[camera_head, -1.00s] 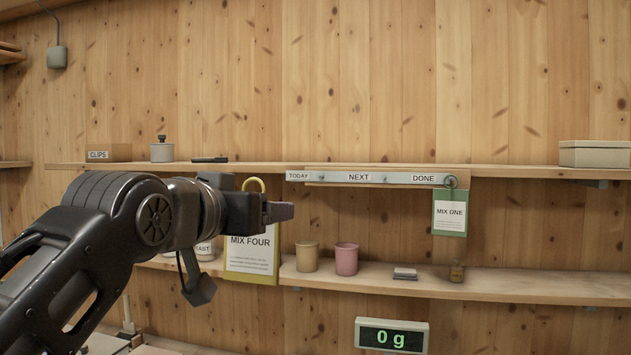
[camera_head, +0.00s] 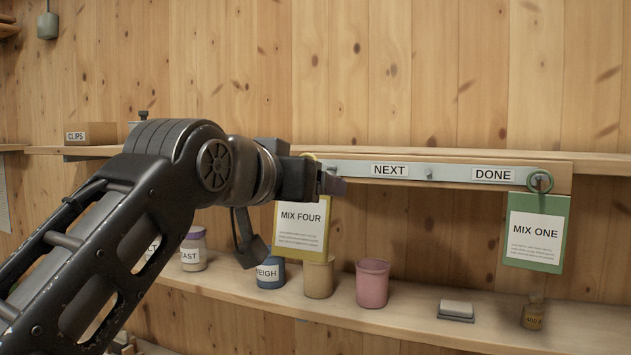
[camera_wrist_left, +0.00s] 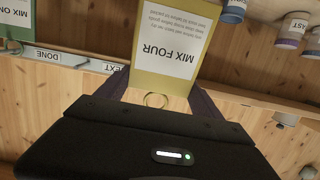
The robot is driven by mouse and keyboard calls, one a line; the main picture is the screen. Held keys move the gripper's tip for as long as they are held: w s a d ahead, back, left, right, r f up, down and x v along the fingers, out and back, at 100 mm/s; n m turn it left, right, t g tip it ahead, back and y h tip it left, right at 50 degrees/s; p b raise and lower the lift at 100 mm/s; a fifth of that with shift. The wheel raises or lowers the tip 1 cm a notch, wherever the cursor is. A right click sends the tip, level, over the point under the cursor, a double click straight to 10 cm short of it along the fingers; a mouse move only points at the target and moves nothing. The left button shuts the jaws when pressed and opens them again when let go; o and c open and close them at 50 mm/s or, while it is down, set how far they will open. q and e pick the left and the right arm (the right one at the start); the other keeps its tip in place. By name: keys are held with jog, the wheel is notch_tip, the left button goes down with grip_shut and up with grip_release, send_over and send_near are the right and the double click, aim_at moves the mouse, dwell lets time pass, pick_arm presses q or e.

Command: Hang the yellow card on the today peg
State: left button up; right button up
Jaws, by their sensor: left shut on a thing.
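The yellow card (camera_head: 301,228), marked MIX FOUR, hangs upright below my left gripper (camera_head: 333,184) in the head view. It also shows in the left wrist view (camera_wrist_left: 172,50), between the two fingers, with its yellow ring (camera_wrist_left: 155,100) near them. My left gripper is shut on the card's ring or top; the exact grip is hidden. The peg rail (camera_head: 450,174) has NEXT and DONE labels in sight. The TODAY label and its peg are hidden behind my left gripper in the head view. My right gripper is not in view.
A green MIX ONE card (camera_head: 536,232) hangs by its ring on the DONE peg. The lower shelf (camera_head: 400,320) holds a pink cup (camera_head: 372,284), a tan cup (camera_head: 318,277), labelled jars and a small bottle (camera_head: 534,312). A CLIPS box (camera_head: 91,133) stands on the upper shelf.

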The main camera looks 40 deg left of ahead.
pick_arm(q)
jog(key=shift+s+d+r, duration=0.1)
jog(key=shift+s+r, duration=0.05)
jog(key=shift+s, duration=0.15)
jog(key=shift+w, duration=0.1)
jog(key=shift+w, duration=0.2)
jog(key=p+x, duration=0.2)
jog(key=x, duration=0.8)
jog(key=shift+r, duration=0.15)
dwell(0.7)
dwell(0.5)
jog(key=o, duration=1.5)
jog(key=shift+o, duration=0.2)
